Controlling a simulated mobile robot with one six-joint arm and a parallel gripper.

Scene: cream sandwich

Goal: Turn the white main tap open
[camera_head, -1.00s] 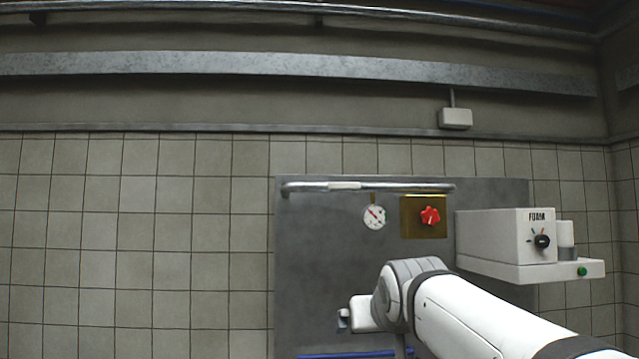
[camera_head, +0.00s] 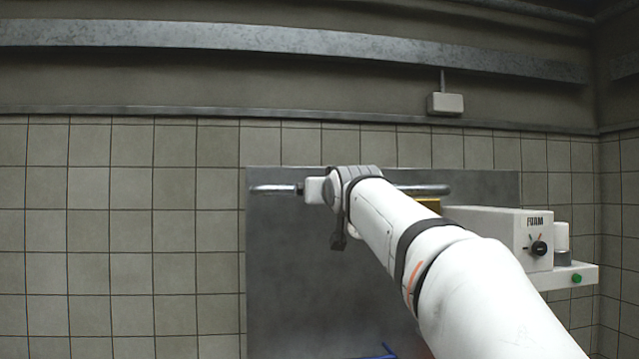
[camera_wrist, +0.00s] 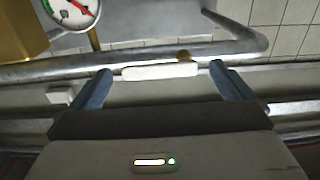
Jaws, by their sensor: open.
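My gripper (camera_wrist: 161,69) is open, one finger near each end of the white bar. The bar lies between the fingertips in the picture; whether they touch it or stand short of it I cannot tell. In the head view my arm hides the tap, and only the ends of the pipe (camera_head: 272,188) show.
A round gauge (camera_wrist: 73,10) and a brass block (camera_wrist: 20,30) show in the wrist view. In the head view a white foam unit (camera_head: 485,228) with a black knob (camera_head: 539,248) stands to the right. Tiled wall to the left is clear.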

